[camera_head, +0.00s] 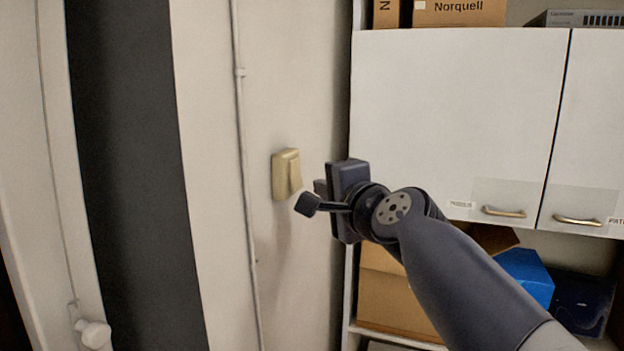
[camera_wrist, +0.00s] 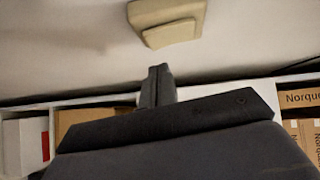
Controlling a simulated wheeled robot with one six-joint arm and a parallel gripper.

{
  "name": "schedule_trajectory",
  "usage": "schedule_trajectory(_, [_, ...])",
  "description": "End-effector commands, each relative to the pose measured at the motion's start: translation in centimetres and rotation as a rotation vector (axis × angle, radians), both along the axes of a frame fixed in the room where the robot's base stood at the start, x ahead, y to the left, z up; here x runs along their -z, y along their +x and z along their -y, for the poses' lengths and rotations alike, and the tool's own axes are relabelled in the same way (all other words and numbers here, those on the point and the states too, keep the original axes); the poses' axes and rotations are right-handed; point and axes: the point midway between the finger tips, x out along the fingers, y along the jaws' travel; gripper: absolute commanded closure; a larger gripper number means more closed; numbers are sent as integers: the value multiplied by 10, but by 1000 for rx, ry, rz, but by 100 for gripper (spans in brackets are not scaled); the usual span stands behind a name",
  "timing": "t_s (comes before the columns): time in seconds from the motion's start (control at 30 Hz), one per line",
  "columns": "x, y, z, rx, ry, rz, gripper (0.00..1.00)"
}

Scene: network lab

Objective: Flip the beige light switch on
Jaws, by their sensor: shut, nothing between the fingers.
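The beige light switch (camera_head: 286,174) is a small box with a tilted rocker, fixed to the pale wall. In the wrist view the switch (camera_wrist: 168,20) is at the top middle, partly cut off by the frame edge. My gripper (camera_wrist: 160,72) is shut and empty, with its fingertips pointing toward the wall and a gap between them and the switch.
A white cabinet (camera_head: 450,110) with metal handles stands right of the switch, close to my arm. Below it are cardboard boxes (camera_head: 395,300) and a blue box (camera_head: 524,275). A thin conduit (camera_head: 243,150) runs down the wall left of the switch. The wall around the switch is bare.

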Motion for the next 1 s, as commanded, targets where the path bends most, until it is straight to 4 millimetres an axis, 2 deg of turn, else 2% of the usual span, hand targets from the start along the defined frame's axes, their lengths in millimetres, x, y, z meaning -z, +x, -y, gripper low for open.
schedule_trajectory(0.1, [-1, 4, -13, -3, -2, -2, 100])
schedule_trajectory(0.27, [1, 7, -20, -1, -1, 0, 100])
schedule_trajectory(0.93, [11, 9, -27, -1, 47, 19, 100])
schedule_trajectory(1.0, [5, 9, -26, 0, 44, 17, 100])
